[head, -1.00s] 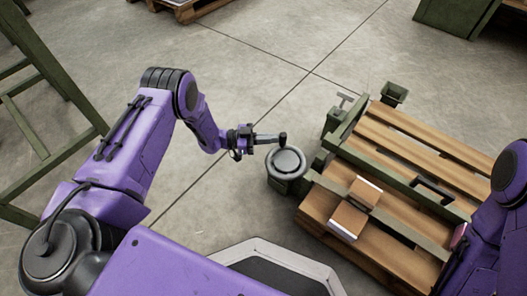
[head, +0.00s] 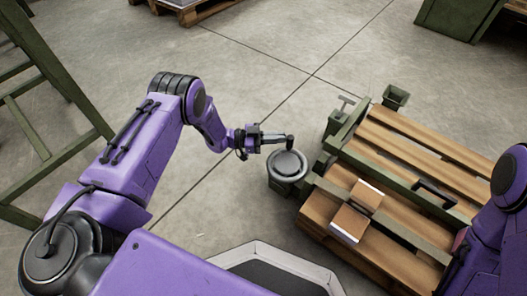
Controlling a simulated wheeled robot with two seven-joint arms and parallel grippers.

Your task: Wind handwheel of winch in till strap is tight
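The winch's round grey handwheel (head: 287,164) faces up on a dark green drum beside the pallet's left side. Its upright crank knob (head: 290,142) stands at the wheel's far edge. My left gripper (head: 283,138) reaches in from the left with its fingers at the knob. The fingers are too small to show whether they close around it. A flat grey-green strap (head: 392,224) runs across the wooden pallet (head: 420,150); its tightness cannot be told. My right arm stands at the right edge, and its gripper is not visible.
A green frame with a bracket (head: 435,192) lies across the pallet. A T-handled green post (head: 337,118) and an open green bin (head: 396,96) stand at its far side. Floor left of the winch is clear.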

